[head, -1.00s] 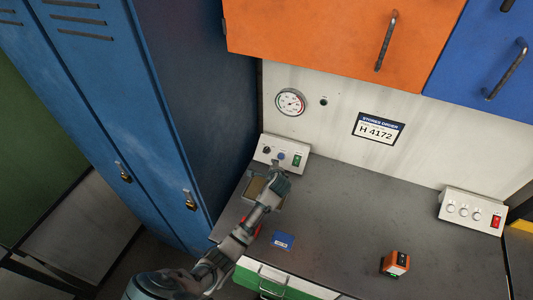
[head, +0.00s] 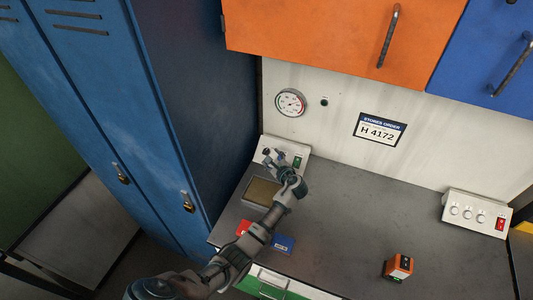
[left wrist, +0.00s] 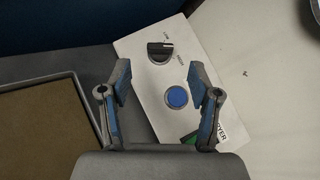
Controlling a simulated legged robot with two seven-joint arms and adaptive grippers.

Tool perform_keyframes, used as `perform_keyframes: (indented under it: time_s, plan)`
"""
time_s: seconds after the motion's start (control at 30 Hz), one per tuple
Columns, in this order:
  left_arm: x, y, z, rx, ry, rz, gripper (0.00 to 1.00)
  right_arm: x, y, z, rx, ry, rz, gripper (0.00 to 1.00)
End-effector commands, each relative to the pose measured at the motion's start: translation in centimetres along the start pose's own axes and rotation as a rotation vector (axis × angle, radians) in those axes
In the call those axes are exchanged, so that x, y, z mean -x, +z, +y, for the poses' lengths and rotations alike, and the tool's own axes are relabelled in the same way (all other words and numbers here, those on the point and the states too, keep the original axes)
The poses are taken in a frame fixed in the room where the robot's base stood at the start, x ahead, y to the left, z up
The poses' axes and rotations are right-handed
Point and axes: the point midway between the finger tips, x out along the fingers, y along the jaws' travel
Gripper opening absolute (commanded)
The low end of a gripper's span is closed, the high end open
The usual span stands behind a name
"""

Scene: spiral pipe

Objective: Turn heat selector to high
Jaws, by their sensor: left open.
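The pointer appears to lie toward the right side. My left gripper (left wrist: 160,72) is open, its two blue-padded fingers spread on either side below the knob, with nothing between them gripped. My right gripper is not in view.
A tray (head: 250,202) lies in front of the box. Red and blue cards (head: 283,244) lie near my forearm. An orange block (head: 398,266) and second control box (head: 475,213) are farther right.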

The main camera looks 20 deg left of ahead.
Motion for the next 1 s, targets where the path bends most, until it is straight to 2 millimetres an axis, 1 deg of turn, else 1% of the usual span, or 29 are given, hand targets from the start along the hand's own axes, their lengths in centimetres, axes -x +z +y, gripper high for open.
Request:
perform_keyframes:
  time_s: [0.03,0.1,0.2,0.3,0.43,0.7,0.73,0.77,0.8,0.87,0.9,0.97,1.0]
  plan:
    - [-1.2,0.0,0.1,-0.001,0.002,-0.001,0.62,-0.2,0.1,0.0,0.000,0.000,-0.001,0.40]
    - [-2.7,0.0,0.1,-0.002,0.002,-0.002,0.62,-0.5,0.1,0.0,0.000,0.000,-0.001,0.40]
    - [-4.4,-0.1,0.1,0.000,0.002,0.000,0.62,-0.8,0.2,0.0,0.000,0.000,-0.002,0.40]
    - [-5.5,-0.1,0.0,0.001,0.001,0.000,0.62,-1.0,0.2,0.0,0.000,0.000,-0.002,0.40]
    - [-6.3,0.0,0.1,0.001,0.000,0.001,0.62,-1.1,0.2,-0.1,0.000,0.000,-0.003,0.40]
    - [-6.5,0.0,0.0,0.002,0.000,0.001,0.62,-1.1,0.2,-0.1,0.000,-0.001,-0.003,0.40]
    - [-6.5,0.0,0.0,0.002,0.000,0.001,0.60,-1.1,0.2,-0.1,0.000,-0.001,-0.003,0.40]
    - [-6.5,0.0,0.0,0.001,0.000,0.001,0.53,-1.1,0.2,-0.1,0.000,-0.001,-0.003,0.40]
    - [-6.5,0.0,0.0,0.001,0.000,0.001,0.42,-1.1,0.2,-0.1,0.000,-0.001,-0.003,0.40]
    - [-6.5,0.0,0.0,0.001,0.000,0.001,0.28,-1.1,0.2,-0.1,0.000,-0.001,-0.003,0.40]
    - [-6.5,0.0,0.0,0.001,0.000,0.001,0.17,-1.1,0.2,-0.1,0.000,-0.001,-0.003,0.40]
    - [-6.5,0.0,0.0,0.001,0.000,0.001,0.03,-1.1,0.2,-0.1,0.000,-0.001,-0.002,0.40]
    - [-6.5,0.0,0.0,0.001,0.000,0.001,0.02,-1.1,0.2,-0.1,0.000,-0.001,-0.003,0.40]
